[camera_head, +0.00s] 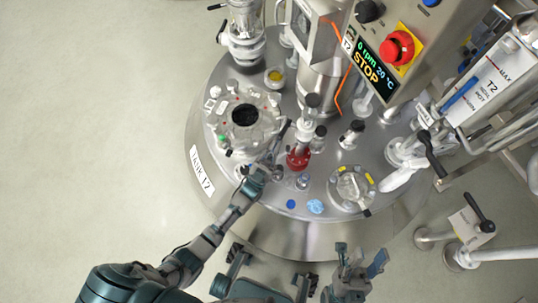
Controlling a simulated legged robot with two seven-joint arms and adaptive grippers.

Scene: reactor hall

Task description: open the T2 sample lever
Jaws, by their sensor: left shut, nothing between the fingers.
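My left gripper (278,146) is over this lid, shut and empty, left of a red-bottomed fitting (298,158). I cannot tell whether it touches the fitting. A black-handled lever (433,155) sits at the lid's right, below a white T2 panel (490,84). I cannot tell which handle is the sample lever. My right gripper (358,262) is at the bottom, in front of the lid, with its fingers apart and empty.
A control box with a red stop button (397,47) overhangs the back. A flanged port (244,117) stands at left, a round sight glass (353,188) at right. Another black handle (480,213) and pipes crowd the right side. The floor at left is clear.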

